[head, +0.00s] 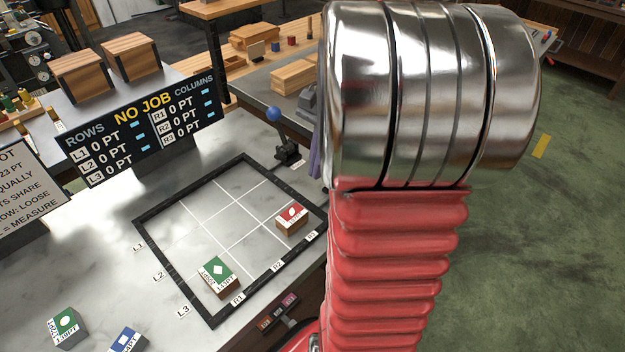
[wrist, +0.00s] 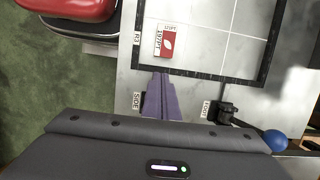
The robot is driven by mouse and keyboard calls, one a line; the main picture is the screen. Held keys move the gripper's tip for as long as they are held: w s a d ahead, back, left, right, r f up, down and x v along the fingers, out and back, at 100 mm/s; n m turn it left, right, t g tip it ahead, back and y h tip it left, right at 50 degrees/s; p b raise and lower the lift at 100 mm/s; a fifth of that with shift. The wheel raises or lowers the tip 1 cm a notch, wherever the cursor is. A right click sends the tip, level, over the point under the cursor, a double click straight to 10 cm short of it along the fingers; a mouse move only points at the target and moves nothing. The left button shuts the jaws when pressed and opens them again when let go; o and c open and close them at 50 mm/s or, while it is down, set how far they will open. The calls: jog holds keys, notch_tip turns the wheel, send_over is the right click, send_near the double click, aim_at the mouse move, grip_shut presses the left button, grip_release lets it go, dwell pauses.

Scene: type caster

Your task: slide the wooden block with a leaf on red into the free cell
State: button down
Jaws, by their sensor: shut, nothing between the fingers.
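The red-topped wooden block (head: 292,218) with a white leaf lies in the grid's edge cell beside the R3 label. It also shows in the wrist view (wrist: 168,44), near a corner of the dark frame. The dark-framed grid (head: 157,248) lies on the marble table; its visible cells other than those with blocks are bare. A green-topped block (head: 217,270) with a white diamond sits by the R1 and L3 labels. My gripper (wrist: 162,76) has its purple fingers shut and empty, tips at the frame's dark rim, apart from the red block in the picture.
Outside the frame stand a green-topped block (head: 67,322) and a blue-topped block (head: 127,341). A blue-knobbed lever (head: 275,115) stands behind the frame. A scoreboard (head: 140,127) reads NO JOB. My arm covers the head view's middle right.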

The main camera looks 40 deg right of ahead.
aim_at(292, 219)
jog(key=x, duration=0.9)
jog(key=shift+f, duration=0.25)
jog(key=shift+s+a, duration=0.1)
jog(key=shift+a, duration=0.1)
